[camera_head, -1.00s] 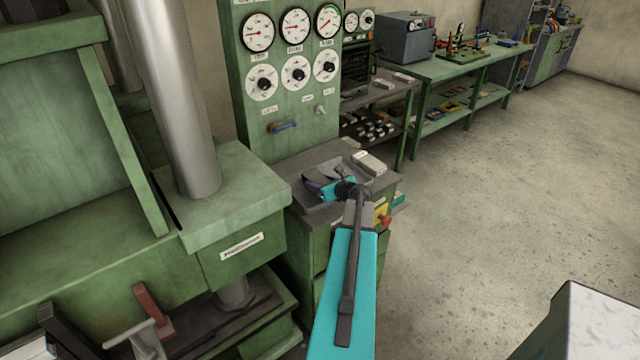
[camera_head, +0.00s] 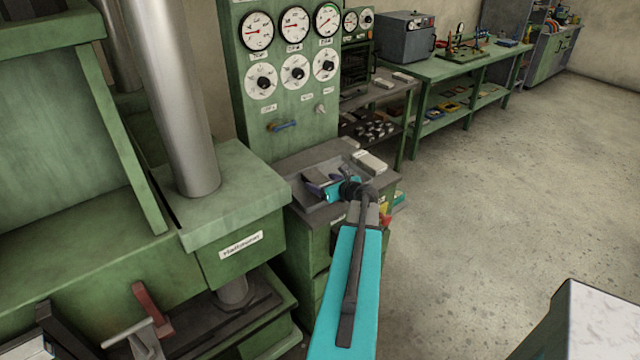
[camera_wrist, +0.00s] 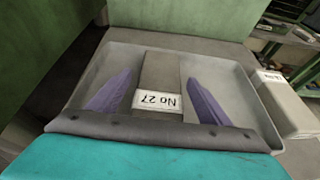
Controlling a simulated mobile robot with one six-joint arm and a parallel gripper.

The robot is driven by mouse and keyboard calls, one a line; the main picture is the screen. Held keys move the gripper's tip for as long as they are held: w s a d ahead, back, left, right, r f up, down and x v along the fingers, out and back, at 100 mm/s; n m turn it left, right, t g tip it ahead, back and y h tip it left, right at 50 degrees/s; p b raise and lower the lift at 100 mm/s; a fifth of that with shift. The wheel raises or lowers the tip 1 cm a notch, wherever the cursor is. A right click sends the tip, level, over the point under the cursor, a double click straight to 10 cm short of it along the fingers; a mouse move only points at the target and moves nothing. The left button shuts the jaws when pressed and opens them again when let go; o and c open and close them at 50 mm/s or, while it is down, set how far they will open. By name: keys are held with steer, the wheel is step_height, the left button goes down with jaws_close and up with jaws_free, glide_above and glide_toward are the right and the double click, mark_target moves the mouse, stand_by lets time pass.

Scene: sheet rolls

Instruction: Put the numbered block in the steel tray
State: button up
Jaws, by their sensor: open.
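The numbered block (camera_wrist: 158,72), grey-brown with a white label "No 27" that reads upside down, lies within the steel tray (camera_wrist: 226,80) in the wrist view. My gripper (camera_wrist: 160,84) is open, with one purple finger on each side of the block and a visible gap to both. The block's underside is hidden, so contact with the tray floor cannot be confirmed. In the head view, the tray (camera_head: 299,197) sits on the cabinet top, and my gripper (camera_head: 318,185) is low over it, partly hiding the block.
A second pale labelled block (camera_head: 369,162) lies on the cabinet top, right of the tray; it also shows in the wrist view (camera_wrist: 280,100). The green gauge panel (camera_head: 290,110) stands behind the tray. Open floor (camera_head: 500,190) lies to the right.

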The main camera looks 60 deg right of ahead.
steer(key=shift+b+v, duration=1)
steer(key=shift+v, duration=3.7)
steer(key=shift+r, duration=0.15)
